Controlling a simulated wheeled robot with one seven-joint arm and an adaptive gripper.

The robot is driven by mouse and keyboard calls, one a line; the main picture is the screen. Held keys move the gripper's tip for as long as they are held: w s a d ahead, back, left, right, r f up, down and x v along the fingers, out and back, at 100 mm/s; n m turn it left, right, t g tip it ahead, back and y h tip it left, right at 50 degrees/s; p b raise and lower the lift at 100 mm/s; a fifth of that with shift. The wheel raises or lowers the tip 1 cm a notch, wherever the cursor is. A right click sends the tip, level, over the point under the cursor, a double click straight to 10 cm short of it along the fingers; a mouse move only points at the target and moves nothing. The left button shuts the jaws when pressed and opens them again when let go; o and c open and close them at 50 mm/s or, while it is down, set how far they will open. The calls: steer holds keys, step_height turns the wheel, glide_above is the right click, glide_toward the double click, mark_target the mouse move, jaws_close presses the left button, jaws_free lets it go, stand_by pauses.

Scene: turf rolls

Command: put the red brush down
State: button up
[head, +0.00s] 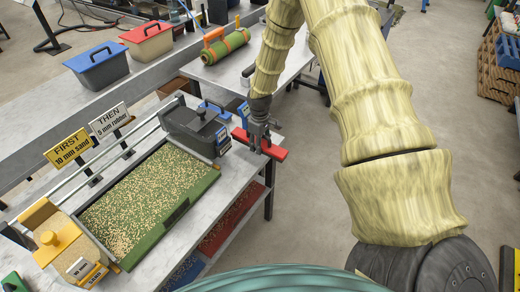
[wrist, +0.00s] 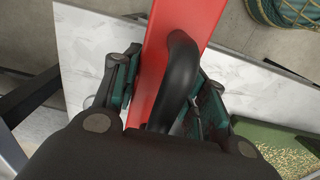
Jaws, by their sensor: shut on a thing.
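The red brush (head: 274,152) is in my gripper (head: 259,137) at the right end of the near work table (head: 230,167) in the head view. In the wrist view the brush (wrist: 198,18) has a long red body and a black looped handle (wrist: 181,75). The two fingers of my gripper (wrist: 165,88) sit on either side of the handle, shut on it. The brush lies over the pale tabletop, and its far end reaches past the table edge over the floor. I cannot tell whether its underside touches the table.
A turf tray (head: 182,228) with scattered granules fills the table's middle. A grey hopper (head: 197,128) stands at its far end, close left of the brush. A yellow sand box (head: 57,240) and two signs (head: 68,148) stand farther left. A turf roll (head: 225,47) lies on the back table.

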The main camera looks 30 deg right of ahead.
steer(key=shift+f+p, duration=0.6)
steer(key=shift+f, duration=1.35)
steer(key=shift+f, duration=0.15)
steer(key=o, duration=1.3)
steer(key=shift+r, duration=0.2)
steer(key=shift+r+b, duration=2.1)
steer(key=shift+r, duration=3.85)
